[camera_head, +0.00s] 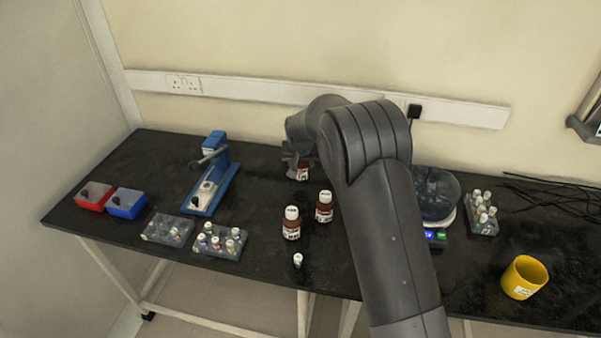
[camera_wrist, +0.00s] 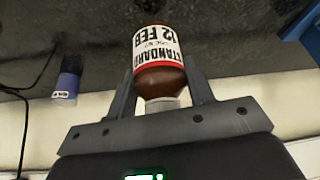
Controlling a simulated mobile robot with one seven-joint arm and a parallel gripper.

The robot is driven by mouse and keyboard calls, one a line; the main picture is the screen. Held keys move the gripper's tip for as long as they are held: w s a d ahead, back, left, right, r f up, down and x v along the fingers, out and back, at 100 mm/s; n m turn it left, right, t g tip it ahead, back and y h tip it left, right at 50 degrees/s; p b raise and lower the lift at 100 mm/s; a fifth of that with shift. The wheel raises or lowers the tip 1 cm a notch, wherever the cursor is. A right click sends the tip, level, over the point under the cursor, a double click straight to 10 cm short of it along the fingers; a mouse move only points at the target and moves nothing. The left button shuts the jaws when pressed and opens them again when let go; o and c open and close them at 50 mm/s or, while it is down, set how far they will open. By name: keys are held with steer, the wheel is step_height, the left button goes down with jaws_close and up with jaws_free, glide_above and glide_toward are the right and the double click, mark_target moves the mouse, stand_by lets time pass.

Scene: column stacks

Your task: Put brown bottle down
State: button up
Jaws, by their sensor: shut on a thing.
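My gripper (camera_wrist: 172,100) is shut on a brown bottle (camera_wrist: 160,82) in the wrist view. The bottle has a white label with a red band, and its light neck points toward the gripper's palm. In the head view the held bottle (camera_head: 303,173) shows just below my gripper (camera_head: 298,158), at the back of the black bench (camera_head: 265,195). My arm hides part of that area. I cannot tell whether the bottle's base touches the bench. Two other brown bottles with white caps, a nearer one (camera_head: 291,223) and one to its right (camera_head: 324,206), stand upright in front.
A blue press-like device (camera_head: 212,180) stands left of my gripper. Vial racks (camera_head: 220,240) and a small white-capped vial (camera_head: 298,260) are near the front edge. A balance-like device (camera_head: 436,200), another vial rack (camera_head: 482,215) and a yellow mug (camera_head: 523,278) are to the right.

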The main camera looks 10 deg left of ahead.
mark_target(300, 172)
steer(key=shift+a+f, duration=0.1)
steer(key=shift+f, duration=1.95)
steer(key=o, duration=1.1)
steer(key=shift+f, duration=0.15)
